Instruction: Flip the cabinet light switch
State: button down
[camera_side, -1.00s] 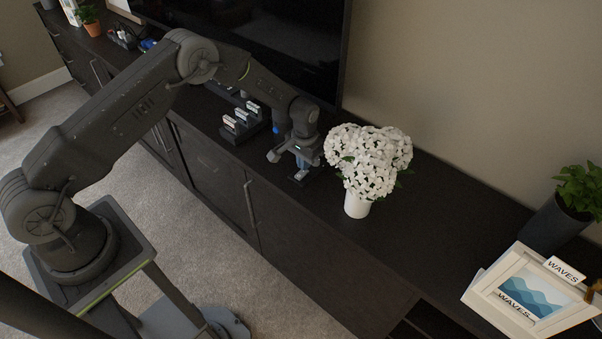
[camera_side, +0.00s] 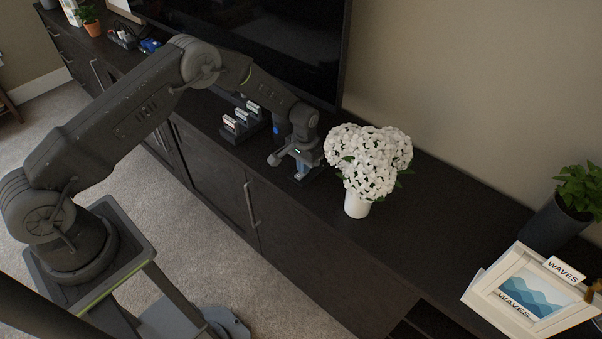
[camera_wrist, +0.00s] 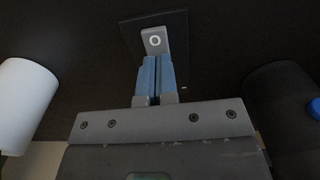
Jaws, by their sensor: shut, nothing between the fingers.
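The light switch is a grey rocker (camera_wrist: 154,41) with a white ring mark on a dark square plate (camera_wrist: 181,25). It lies just beyond my fingertips in the wrist view. In the side view only the edge of the dark plate (camera_side: 309,177) shows under my gripper (camera_side: 303,169). My gripper, with blue finger pads (camera_wrist: 155,74), is shut and empty. Its tips are at or very close to the near end of the rocker; I cannot tell whether they touch.
A white vase of white flowers (camera_side: 357,206) stands close to the right of my gripper. Several small items on a dark stand (camera_side: 241,122) are to the left. A dark cylinder with a blue spot (camera_wrist: 285,105) is nearby. The TV (camera_side: 255,45) stands behind.

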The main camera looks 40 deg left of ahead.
jog(key=shift+f, duration=0.2)
jog(key=shift+r, duration=3.55)
